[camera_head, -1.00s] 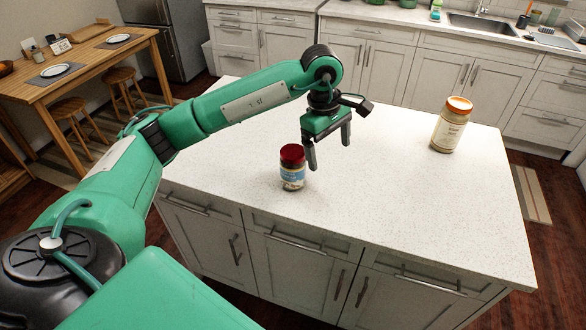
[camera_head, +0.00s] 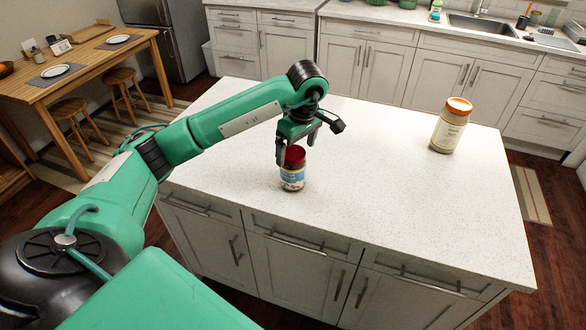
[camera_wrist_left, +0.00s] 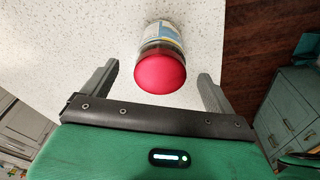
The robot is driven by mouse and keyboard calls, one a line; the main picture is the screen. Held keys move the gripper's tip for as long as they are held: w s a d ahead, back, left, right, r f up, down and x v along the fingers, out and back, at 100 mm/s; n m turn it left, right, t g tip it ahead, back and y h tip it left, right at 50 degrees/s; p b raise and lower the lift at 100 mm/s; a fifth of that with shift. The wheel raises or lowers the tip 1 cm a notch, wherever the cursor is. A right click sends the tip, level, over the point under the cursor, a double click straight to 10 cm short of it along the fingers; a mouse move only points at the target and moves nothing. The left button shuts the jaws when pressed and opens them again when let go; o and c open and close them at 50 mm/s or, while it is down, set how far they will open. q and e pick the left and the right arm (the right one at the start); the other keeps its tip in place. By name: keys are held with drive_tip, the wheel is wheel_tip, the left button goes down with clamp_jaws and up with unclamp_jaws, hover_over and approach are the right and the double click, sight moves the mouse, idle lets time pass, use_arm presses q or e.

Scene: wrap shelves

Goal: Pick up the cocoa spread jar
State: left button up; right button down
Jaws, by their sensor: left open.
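A small jar (camera_head: 293,176) with a red lid and a blue and white label stands upright on the island near its front edge. A larger jar (camera_head: 449,130) with an orange lid and a cream label stands upright farther right; I cannot read which one is cocoa spread. My left gripper (camera_head: 295,155) is open just above and behind the red-lidded jar, one finger at the lid's left side. In the left wrist view the red lid (camera_wrist_left: 160,73) lies ahead of and between the open fingers (camera_wrist_left: 158,88), apart from both. My right gripper is not in view.
The white speckled island top (camera_head: 380,190) is clear between and around the two jars. A wooden dining table (camera_head: 90,62) with stools stands at the far left. Counters with a sink (camera_head: 485,24) run along the back.

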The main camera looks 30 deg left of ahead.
sight(293, 153)
use_arm(q)
drive_tip(key=shift+a+f+p, duration=0.2)
drive_tip(key=shift+f+p, duration=0.15)
drive_tip(key=shift+f, duration=0.35)
drive_tip(key=shift+a+f+p, duration=0.25)
drive_tip(key=shift+f+p, duration=0.15)
drive_tip(key=shift+f, duration=0.3)
drive_tip(key=shift+a+f+p, duration=0.2)
drive_tip(key=shift+f+p, duration=0.15)
drive_tip(key=shift+f, duration=0.35)
drive_tip(key=shift+a+f, duration=0.1)
drive_tip(key=shift+f, duration=0.65)
drive_tip(key=c, duration=1.5)
drive_tip(key=shift+w, duration=0.1)
drive_tip(key=shift+r, duration=0.15)
